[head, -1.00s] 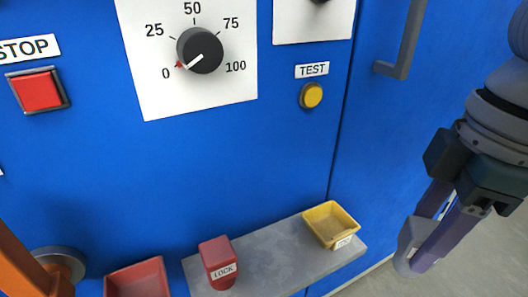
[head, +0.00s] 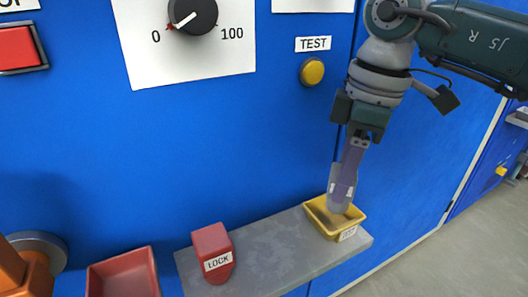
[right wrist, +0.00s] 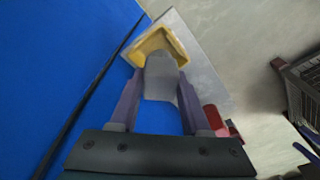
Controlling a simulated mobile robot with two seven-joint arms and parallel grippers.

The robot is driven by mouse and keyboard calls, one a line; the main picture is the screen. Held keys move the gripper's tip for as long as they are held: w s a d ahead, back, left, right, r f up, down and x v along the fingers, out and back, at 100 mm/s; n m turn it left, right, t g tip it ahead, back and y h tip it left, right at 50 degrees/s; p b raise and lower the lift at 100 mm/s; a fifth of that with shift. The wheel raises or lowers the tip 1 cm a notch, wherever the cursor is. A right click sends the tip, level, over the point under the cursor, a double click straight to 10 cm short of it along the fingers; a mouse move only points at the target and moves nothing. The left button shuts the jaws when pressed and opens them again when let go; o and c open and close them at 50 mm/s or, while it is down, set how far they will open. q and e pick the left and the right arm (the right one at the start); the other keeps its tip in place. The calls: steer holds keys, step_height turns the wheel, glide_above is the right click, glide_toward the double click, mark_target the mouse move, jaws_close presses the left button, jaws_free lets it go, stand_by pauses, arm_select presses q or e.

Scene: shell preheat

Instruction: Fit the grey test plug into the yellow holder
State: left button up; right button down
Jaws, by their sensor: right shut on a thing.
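The grey test plug (head: 338,202) is held by my right gripper (head: 347,183), pointing down with its lower end at the yellow holder (head: 319,217). In the right wrist view the plug (right wrist: 160,78) sits between the two purple fingers of the gripper (right wrist: 160,90), and its far end overlaps the yellow holder (right wrist: 150,44). The holder is a shallow open tray with a label on its front, at the right end of the grey shelf (head: 265,258). I cannot tell whether the plug touches the holder's floor. My left gripper is not in view.
A red block labelled LOCK (head: 212,249) stands on the shelf left of the holder. A red open tray (head: 126,274) is at the lower left. The blue panel (head: 200,150) with a yellow TEST button (head: 312,71) rises behind the shelf.

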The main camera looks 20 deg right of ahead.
step_height(320, 180, down, 3)
steer(key=shift+w+f+b, duration=0.1)
steer(key=shift+w+b, duration=0.05)
steer(key=shift+b, duration=0.5)
steer(key=shift+r, duration=0.2)
steer(key=shift+f, duration=0.3)
steer(key=shift+c, duration=1.8)
jaws_free()
steer(key=r+p, duration=0.1)
steer(key=r, duration=0.3)
steer(key=r+p, duration=0.2)
steer(key=r, duration=0.2)
steer(key=s+d+r+p, duration=0.1)
steer(key=r, duration=0.3)
steer(key=shift+r+p, duration=0.25)
steer(key=shift+p, duration=0.1)
